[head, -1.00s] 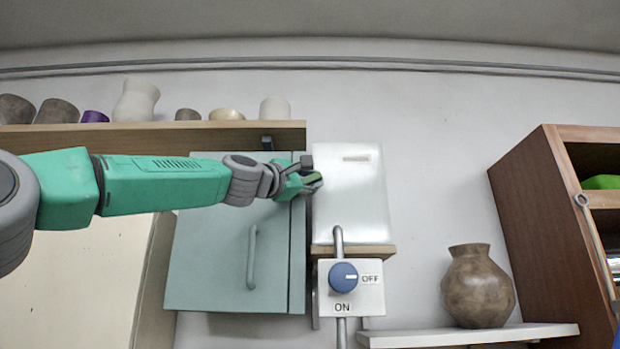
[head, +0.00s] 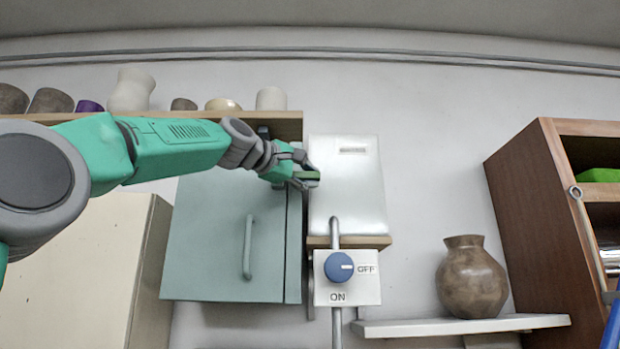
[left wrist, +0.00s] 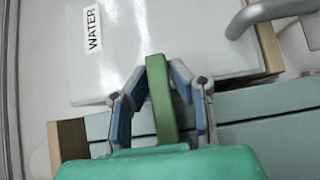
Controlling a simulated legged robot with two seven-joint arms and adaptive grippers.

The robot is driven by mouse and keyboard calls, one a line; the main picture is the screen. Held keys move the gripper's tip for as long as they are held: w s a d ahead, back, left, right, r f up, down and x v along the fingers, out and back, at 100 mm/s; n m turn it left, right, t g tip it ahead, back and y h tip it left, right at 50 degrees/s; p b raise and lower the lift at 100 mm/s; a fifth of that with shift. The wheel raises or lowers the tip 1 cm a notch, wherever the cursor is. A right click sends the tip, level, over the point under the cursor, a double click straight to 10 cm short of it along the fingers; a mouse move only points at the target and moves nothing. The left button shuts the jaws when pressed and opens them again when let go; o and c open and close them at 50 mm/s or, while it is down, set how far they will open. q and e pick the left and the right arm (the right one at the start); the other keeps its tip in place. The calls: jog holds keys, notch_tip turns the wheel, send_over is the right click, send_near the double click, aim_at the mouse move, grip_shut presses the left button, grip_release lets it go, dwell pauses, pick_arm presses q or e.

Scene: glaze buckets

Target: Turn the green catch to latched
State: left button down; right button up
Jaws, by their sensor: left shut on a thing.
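The green catch (left wrist: 160,100) is a narrow green bar, seen in the left wrist view between the blue-padded fingers of my left gripper (left wrist: 158,72). The fingers are closed on its two sides. In the head view my left gripper (head: 305,172) is at the right edge of the pale green cabinet door (head: 215,235), near its top, beside the white box. The catch shows there only as a small dark green strip, lying about level. Its base is hidden by the gripper. My right gripper is not in view.
A white box (head: 347,190) labelled WATER in the left wrist view stands just right. Below it are a pipe and a blue knob (head: 338,267) on an ON/OFF plate. A shelf (head: 230,125) with pots runs above the cabinet. A brown vase (head: 472,280) stands on a right shelf.

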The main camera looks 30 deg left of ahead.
pick_arm(q)
jog(key=shift+w+f, duration=0.1)
jog(key=shift+f, duration=0.15)
jog(key=c, duration=1.5)
grip_release()
jog(key=shift+w, duration=0.15)
jog(key=shift+s+r, duration=0.15)
jog(key=shift+s, duration=0.1)
